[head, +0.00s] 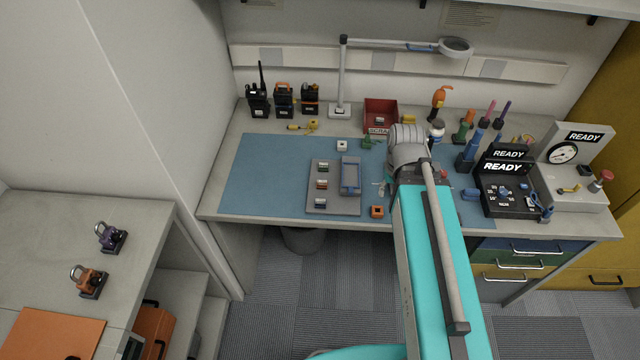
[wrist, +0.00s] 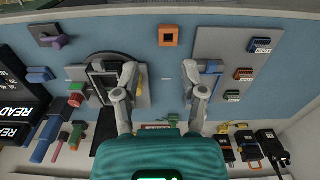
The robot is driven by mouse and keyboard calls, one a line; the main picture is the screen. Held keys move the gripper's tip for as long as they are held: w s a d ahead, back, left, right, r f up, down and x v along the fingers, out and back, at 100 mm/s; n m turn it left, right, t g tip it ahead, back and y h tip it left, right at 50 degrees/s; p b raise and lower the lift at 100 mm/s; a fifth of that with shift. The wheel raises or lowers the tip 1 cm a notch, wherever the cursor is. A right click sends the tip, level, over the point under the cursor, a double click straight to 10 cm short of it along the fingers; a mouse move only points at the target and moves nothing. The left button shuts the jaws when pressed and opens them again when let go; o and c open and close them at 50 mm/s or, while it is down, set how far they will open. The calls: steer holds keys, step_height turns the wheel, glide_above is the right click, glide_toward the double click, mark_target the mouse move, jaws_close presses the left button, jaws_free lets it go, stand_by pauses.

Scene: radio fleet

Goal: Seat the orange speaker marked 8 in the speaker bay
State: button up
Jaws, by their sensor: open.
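A small square orange part (head: 377,211) with a dark middle lies on the blue mat near the bench's front edge. It also shows at the top of the wrist view (wrist: 168,36), apart from my gripper. No mark 8 is legible on it. My gripper (wrist: 163,75) is open and empty, its fingers spread above the mat. A dark rectangular frame (wrist: 100,82) on a round grey base stands beside the left finger, partly hidden by it. I cannot tell whether the speaker bay is there. In the head view my arm hides that area.
A grey tray (head: 318,206) holds several small modules and a blue-grey block (head: 350,175). A red bin (head: 380,114), several radios (head: 284,98) and a lamp stand at the back. READY displays (head: 503,168) and tools crowd the right. The mat's left part is clear.

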steer(key=w+a+r+m+p, duration=0.1)
steer(key=w+a+m, duration=1.2)
steer(key=a+m, duration=0.5)
steer(key=shift+w+a, duration=0.3)
steer(key=shift+w, duration=0.1)
steer(key=b, duration=0.8)
glide_above(322, 181)
step_height(322, 181, down, 8)
steer(key=shift+w+f, duration=0.1)
steer(key=shift+f, duration=0.15)
steer(key=shift+b, duration=0.3)
steer(key=shift+f+b, duration=2.5)
steer(key=shift+f, duration=0.1)
